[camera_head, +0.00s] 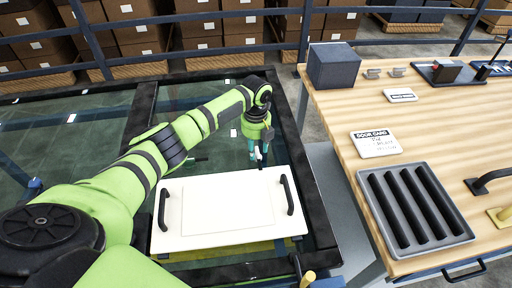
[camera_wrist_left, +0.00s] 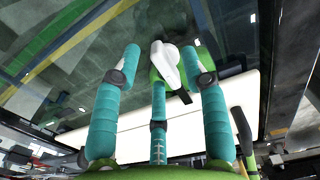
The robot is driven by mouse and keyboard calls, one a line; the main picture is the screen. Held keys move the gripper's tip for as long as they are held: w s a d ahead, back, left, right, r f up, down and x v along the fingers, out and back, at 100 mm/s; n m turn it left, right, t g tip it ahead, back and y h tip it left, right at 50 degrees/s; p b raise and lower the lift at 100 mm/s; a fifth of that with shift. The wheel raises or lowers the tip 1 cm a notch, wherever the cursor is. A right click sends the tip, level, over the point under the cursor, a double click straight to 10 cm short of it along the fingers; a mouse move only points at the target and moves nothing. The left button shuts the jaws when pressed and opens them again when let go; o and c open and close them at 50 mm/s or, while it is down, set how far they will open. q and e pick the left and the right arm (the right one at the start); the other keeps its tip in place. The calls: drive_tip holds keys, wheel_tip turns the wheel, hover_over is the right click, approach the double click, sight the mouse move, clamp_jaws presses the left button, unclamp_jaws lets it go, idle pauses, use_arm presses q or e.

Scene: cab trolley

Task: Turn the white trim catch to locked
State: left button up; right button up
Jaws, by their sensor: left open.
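My left gripper (camera_head: 259,150) has teal fingers and points down at the far edge of the white panel (camera_head: 215,205). In the left wrist view its fingers (camera_wrist_left: 163,68) are spread apart. A white catch (camera_wrist_left: 166,62) with a rounded end and a lime-green part beside it shows between the fingertips, with a dark piece below it. I cannot tell whether the fingers touch it. In the head view the catch is mostly hidden by the gripper, and its locked or unlocked position cannot be read. My right gripper is not in view.
The panel has black handles on its left (camera_head: 162,209) and right (camera_head: 287,194) and lies over a dark-framed glass surface. A wooden bench (camera_head: 330,105) at the right holds a dark box (camera_head: 333,65), a sign card (camera_head: 376,143) and a grey slotted tray (camera_head: 414,210).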

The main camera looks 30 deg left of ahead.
sight(256, 150)
use_arm(q)
wheel_tip(256, 150, up, 12)
drive_tip(key=shift+f, duration=0.15)
idle(0.6)
